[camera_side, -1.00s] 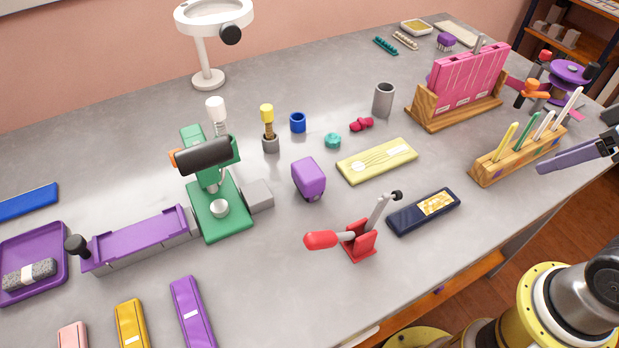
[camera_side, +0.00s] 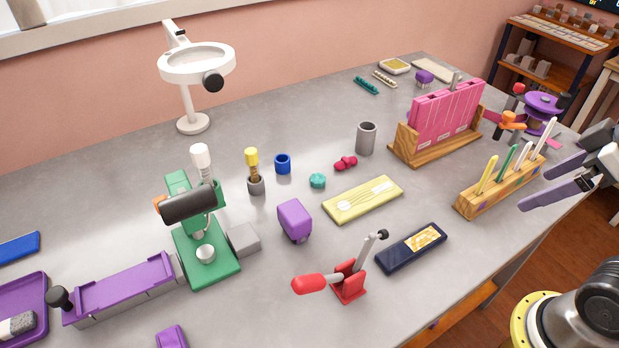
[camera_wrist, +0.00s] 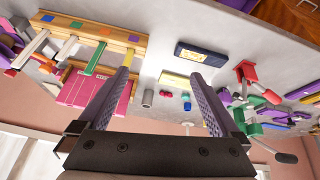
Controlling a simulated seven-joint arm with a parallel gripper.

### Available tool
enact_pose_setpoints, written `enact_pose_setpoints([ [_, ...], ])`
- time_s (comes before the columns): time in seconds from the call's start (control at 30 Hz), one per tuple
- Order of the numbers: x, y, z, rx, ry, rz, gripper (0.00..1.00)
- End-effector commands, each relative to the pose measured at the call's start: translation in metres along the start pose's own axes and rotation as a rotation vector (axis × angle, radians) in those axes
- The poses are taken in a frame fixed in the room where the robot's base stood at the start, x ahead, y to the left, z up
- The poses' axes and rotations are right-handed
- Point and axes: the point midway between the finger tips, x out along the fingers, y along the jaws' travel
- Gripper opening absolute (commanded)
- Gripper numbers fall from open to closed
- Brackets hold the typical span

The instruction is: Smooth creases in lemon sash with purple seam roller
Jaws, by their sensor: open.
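A pale yellow, lemon-coloured flat piece (camera_side: 345,207) with a white motif lies near the middle of the table; it shows partly between my fingers in the wrist view (camera_wrist: 175,79). It looks like the sash, but creases are too small to tell. A purple rounded block (camera_side: 294,221) stands left of it, apart from it, and may be the seam roller; I cannot be sure. My gripper (camera_side: 537,187) is open and empty at the right, beside the wooden tool rack and well away from both. Its two purple fingers stand wide apart in the wrist view (camera_wrist: 160,73).
The wooden rack (camera_side: 470,208) with upright sticks is nearest my gripper. A pink file stand (camera_side: 445,125) is behind it. A dark blue case (camera_side: 395,258) and a red lever clamp (camera_side: 348,284) lie before the yellow piece. A green press (camera_side: 205,262) stands left.

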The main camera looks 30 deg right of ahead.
Motion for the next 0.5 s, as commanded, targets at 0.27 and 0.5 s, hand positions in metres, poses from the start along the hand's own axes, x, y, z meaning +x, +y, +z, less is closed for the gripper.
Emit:
enact_pose_setpoints([
  [0.27,-0.037,0.000,-0.088,-0.380,-0.023,-0.039,1.00],
  [0.5,-0.026,-0.034,-0.183,-0.758,-0.093,-0.137,1.00],
])
